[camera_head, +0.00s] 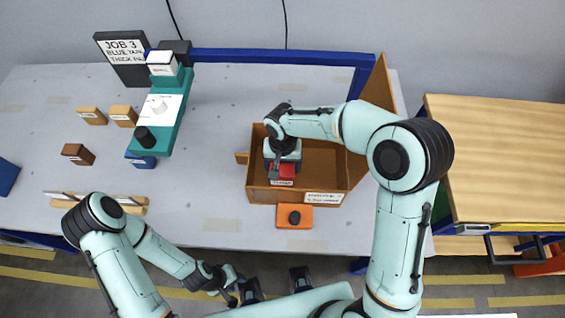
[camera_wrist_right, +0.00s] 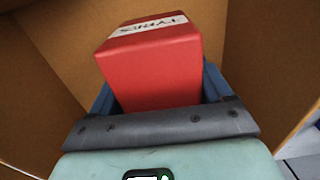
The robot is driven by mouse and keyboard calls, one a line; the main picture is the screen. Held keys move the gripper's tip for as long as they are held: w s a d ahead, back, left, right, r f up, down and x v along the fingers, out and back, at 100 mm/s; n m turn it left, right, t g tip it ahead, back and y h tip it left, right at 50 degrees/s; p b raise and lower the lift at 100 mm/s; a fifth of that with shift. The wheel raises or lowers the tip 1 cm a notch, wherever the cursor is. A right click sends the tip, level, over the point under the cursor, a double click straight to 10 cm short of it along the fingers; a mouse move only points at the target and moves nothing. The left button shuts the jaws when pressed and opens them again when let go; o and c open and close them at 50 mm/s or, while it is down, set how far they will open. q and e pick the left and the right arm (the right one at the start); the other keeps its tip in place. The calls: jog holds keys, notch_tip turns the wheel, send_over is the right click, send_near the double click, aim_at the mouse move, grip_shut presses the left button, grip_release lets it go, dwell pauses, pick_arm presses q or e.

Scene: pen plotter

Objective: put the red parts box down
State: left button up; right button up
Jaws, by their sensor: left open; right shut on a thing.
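The red parts box (camera_head: 284,171) is in my right gripper, inside the open brown wooden box (camera_head: 325,165) on the table, near its front left corner. It also shows in the right wrist view (camera_wrist_right: 155,65), with a white label on top and brown walls around it. My right gripper (camera_head: 280,168) is shut on the red box; its blue fingers (camera_wrist_right: 213,85) show on both sides. I cannot tell whether the red box touches the floor of the wooden box. My left gripper (camera_head: 232,289) is open and empty, low in front of the table's front edge.
A teal plotter (camera_head: 165,110) with white paper stands at the left, with several small brown blocks (camera_head: 92,116) near it. An orange block (camera_head: 295,216) with a dark knob lies just in front of the wooden box. A wooden cabinet (camera_head: 490,150) is at the right. The table's middle is clear.

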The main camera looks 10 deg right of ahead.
jog(key=shift+f, duration=0.2)
jog(key=o, duration=1.1)
jog(key=shift+o, duration=0.2)
jog(key=shift+r, duration=0.3)
notch_tip(320, 180, up, 12)
jog(key=shift+f+p, duration=0.1)
jog(key=shift+p, duration=0.45)
